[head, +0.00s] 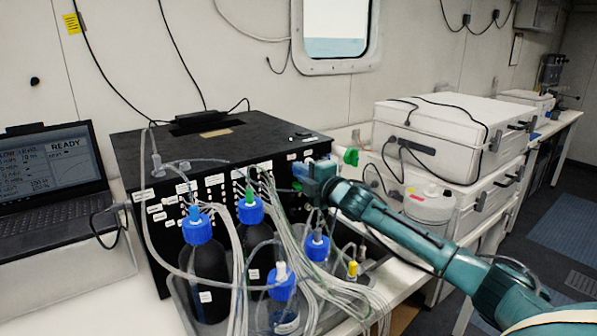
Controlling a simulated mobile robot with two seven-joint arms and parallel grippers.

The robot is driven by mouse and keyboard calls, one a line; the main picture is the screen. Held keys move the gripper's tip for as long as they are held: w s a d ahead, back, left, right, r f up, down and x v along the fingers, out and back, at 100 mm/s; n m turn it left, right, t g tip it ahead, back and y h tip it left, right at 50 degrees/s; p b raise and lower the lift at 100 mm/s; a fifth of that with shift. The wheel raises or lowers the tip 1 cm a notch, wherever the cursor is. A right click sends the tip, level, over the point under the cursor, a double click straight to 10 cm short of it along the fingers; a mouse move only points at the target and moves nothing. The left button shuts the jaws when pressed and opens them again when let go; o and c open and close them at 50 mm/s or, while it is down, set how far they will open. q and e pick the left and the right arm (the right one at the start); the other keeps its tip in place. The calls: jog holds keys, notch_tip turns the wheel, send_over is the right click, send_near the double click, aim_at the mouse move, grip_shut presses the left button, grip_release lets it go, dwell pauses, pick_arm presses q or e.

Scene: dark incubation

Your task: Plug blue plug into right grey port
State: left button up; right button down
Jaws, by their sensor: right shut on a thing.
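My right gripper (306,174) comes in from the right on its teal arm. It is shut at the front face of the black box (135,155), near that face's right side. A small bit of blue (297,170) shows at its fingertips, which looks like the blue plug, mostly hidden by the fingers. Rows of small labelled ports (215,180) cover the front of the box. The right grey port cannot be made out behind the gripper and tubes, so I cannot tell whether the plug touches it. My left gripper is not in view.
A laptop (50,190) is at left.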

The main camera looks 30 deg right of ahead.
jog(key=shift+s+f, duration=0.1)
jog(key=shift+s, duration=0.05)
jog(key=shift+s+d, duration=0.1)
jog(key=shift+s, duration=0.35)
jog(key=shift+s+d+b, duration=0.15)
jog(key=shift+s+b, duration=0.6)
jog(key=shift+s, duration=1.65)
